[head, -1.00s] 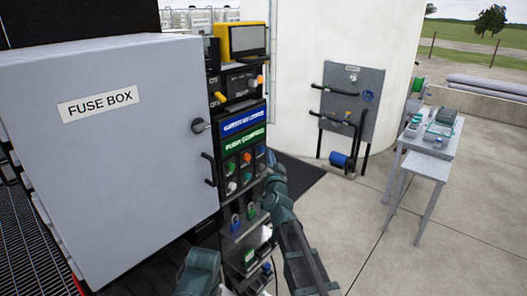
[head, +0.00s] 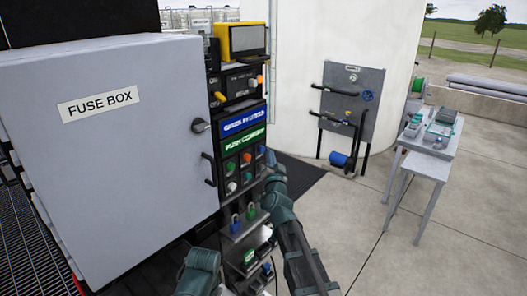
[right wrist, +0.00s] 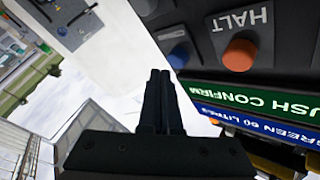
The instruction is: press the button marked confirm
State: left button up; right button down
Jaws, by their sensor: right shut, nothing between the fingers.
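A dark button panel (head: 240,176) stands right of the fuse box, with several coloured buttons. A green sign reading PUSH CONFIRM (right wrist: 262,100) shows in the right wrist view; it is above the buttons in the head view (head: 245,138). An orange button (right wrist: 239,54) sits by the label HALT, with a blue button (right wrist: 181,55) beside it and part of a white button (right wrist: 145,6). I cannot read a confirm label on any button. My right gripper (right wrist: 160,75) is shut and empty, close to the panel's side and apart from the buttons. My left gripper is not visible.
The large fuse box (head: 110,150) fills the left, with a handle near its right edge. Padlocks (head: 236,222) hang below the panel. A grey valve board (head: 352,105) stands by the white tank, and a table (head: 432,150) stands at right. Open concrete lies between.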

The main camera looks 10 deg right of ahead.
dwell(0.6)
jog(key=shift+w+a, duration=0.25)
jog(key=shift+w, duration=0.1)
jog(key=shift+w+a, duration=0.4)
jog(key=shift+w, duration=0.1)
dwell(0.9)
jog(key=shift+s+d, duration=0.1)
jog(key=shift+s, duration=0.05)
jog(key=shift+s+d, duration=0.55)
jog(key=shift+s, duration=0.15)
jog(key=shift+s+d, duration=0.8)
jog(key=shift+s, duration=0.2)
jog(key=shift+s+d, duration=0.75)
jog(key=shift+s, duration=0.25)
